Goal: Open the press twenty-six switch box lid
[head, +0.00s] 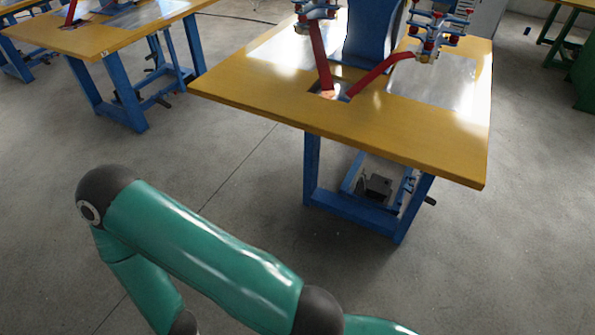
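No switch box lid can be made out in the head view, and no number marking shows on the press. A welding press (370,35) with a blue body and red arms stands on a yellow-topped table (420,142). A small dark box (378,187) sits low under that table, on or near the blue frame; I cannot tell what it is. One of my green arms crosses the lower left of the view, bent at a dark joint, and runs out of the bottom edge. Neither of my grippers is in view.
Another yellow table (105,38) on blue legs stands at the upper left. A green machine part (582,75) stands at the right edge, and a cable (235,17) lies on the floor behind. The grey concrete floor (480,265) is clear in front and at right.

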